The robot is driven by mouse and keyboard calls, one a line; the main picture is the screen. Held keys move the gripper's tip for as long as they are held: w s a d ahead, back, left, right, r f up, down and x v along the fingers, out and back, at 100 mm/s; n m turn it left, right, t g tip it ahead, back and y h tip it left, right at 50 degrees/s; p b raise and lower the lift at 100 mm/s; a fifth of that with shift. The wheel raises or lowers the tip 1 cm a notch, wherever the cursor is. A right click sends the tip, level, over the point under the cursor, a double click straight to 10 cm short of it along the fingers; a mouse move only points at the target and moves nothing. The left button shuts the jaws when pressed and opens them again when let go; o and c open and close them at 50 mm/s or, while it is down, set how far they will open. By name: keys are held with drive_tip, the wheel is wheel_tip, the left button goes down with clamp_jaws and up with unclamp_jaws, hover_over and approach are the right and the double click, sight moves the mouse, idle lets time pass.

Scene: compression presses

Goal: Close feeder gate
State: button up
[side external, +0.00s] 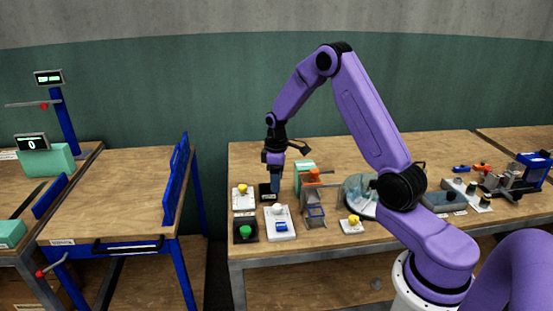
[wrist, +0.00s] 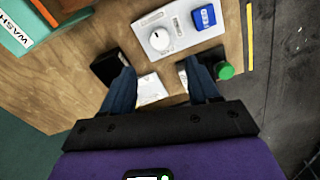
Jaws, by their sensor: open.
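The teal feeder (side external: 304,172) stands on the bench right of my gripper in the side view, with an orange part (side external: 313,176) on its front and a clear bin (side external: 314,212) before it. I cannot tell how far its gate is open. In the wrist view, a teal box (wrist: 20,32) lettered "WASH" with an orange strip (wrist: 43,12) is cut off at the upper left corner. My gripper (side external: 275,188) points down, left of the feeder; its open fingers (wrist: 162,88) also show in the wrist view, with nothing held between them.
A white panel (wrist: 178,28) with a knob and blue switch, a black box (wrist: 108,66) and a green button (wrist: 224,71) lie near my fingers. A yellow-knobbed white box (side external: 352,225) stands right of the clear bin. A glass-domed device (side external: 360,198) is farther right.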

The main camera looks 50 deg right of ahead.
wheel_tip(320, 180, up, 8)
drive_tip(key=shift+f, duration=0.2)
drive_tip(key=s+a+r+n, duration=0.25)
drive_tip(key=s+a, duration=0.35)
drive_tip(key=a, duration=0.3)
drive_tip(key=s+a+r+n, duration=0.1)
drive_tip(key=s+a+r, duration=0.2)
drive_tip(key=s+a, duration=0.5)
drive_tip(key=s+a+n, duration=0.2)
drive_tip(key=s+n, duration=0.1)
drive_tip(key=s, duration=1.6)
drive_tip(key=shift+s+a, duration=0.35)
drive_tip(key=shift+a, duration=0.05)
